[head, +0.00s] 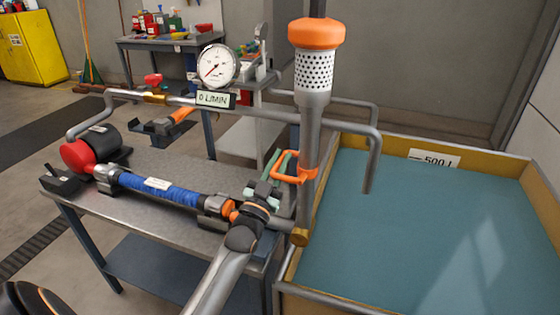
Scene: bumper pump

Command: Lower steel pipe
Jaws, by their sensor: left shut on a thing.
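The steel pipe (310,135) stands upright at the tank's left edge. It has a perforated strainer section (313,72) and an orange cap (316,33) on top, and its lower end meets a brass-coloured fitting (299,237). An orange handle (290,178) sticks out from its left side. My left gripper (276,174) is at this handle and shut on it; the fingers partly hide the contact. My right gripper is not in view.
A tank of blue-green water (430,235) with a 500 L sign (434,158) lies right of the pipe. A metal bench (165,165) carries a red-and-black motor (90,148) and blue hose (160,188).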

